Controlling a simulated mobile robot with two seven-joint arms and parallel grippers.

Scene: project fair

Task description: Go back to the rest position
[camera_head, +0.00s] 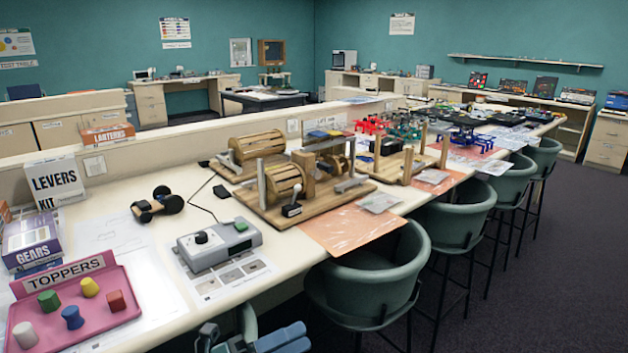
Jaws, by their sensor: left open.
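My left gripper (248,338) shows at the bottom edge of the head view, left of centre. Its blue-grey fingers are apart with nothing visible between them. It is in front of the counter's near edge, below the grey control box (219,244) and beside a green stool (367,280). The rest of the left arm is cut off by the frame. My right gripper is not in view.
A long white counter (155,262) runs from lower left to upper right. On it are a pink TOPPERS tray (98,307) with coloured pieces, a LEVERS kit box (54,178) and wooden drum machines (285,182). Green stools line its front; dark floor (560,270) lies right.

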